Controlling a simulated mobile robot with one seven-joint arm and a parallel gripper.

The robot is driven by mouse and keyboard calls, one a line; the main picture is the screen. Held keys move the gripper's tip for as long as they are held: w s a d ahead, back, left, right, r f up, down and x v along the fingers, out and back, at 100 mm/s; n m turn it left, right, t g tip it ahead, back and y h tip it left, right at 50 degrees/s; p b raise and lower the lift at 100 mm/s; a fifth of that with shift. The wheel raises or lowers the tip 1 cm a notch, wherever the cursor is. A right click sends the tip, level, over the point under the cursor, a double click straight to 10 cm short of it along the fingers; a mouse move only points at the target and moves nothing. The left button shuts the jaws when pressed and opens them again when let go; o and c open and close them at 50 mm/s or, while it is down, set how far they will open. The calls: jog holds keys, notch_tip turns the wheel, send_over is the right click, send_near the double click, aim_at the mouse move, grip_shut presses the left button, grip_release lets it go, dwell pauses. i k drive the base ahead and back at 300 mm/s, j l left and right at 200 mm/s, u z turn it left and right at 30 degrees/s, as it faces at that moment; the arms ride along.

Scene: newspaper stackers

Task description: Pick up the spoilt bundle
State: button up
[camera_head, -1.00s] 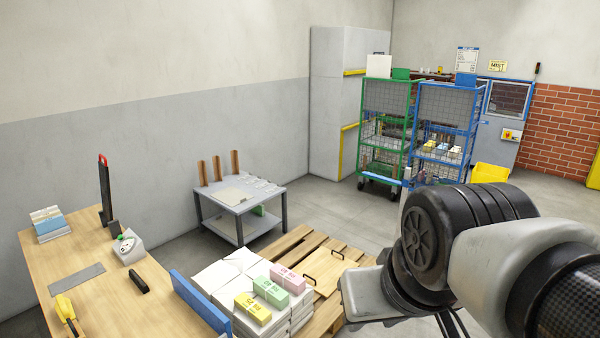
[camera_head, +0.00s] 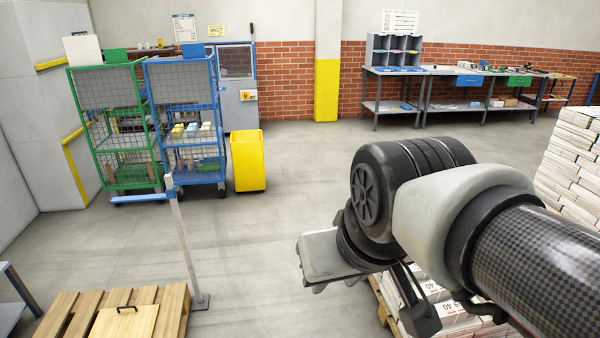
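I cannot pick out a spoilt bundle for certain. White bundles (camera_head: 462,322) with red print lie low on a pallet at the lower right, partly hidden behind my arm. A tall stack of tied paper bundles (camera_head: 572,155) stands at the right edge. My gripper (camera_head: 335,283) hangs at the centre right over the grey floor. Its fingers are seen only in part, so whether it is open or shut is unclear.
A wooden pallet (camera_head: 60,309) with a handled board is at the lower left, near a post (camera_head: 187,245). Green (camera_head: 118,155) and blue (camera_head: 186,150) cage trolleys and a yellow bin (camera_head: 247,160) stand behind. Workbenches (camera_head: 450,73) line the brick wall. The middle floor is clear.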

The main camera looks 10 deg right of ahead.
aim_at(450, 312)
jog(key=i+z, duration=0.3)
jog(key=i, duration=0.15)
jog(key=i+j+z, duration=0.25)
jog(key=i, duration=0.2)
jog(key=i+j+z, duration=0.1)
jog(key=i+z, duration=0.2)
jog(key=i, duration=0.15)
jog(key=i+z, duration=0.15)
jog(key=z, duration=0.25)
jog(key=i+z, duration=0.15)
jog(key=z, duration=0.3)
jog(key=i+j+z, duration=0.15)
jog(key=z, duration=0.25)
jog(key=i+j+z, duration=0.1)
jog(key=z, duration=0.3)
jog(key=i+j+z, duration=0.15)
jog(key=z, duration=0.15)
jog(key=i+j+z, duration=0.1)
jog(key=z, duration=0.25)
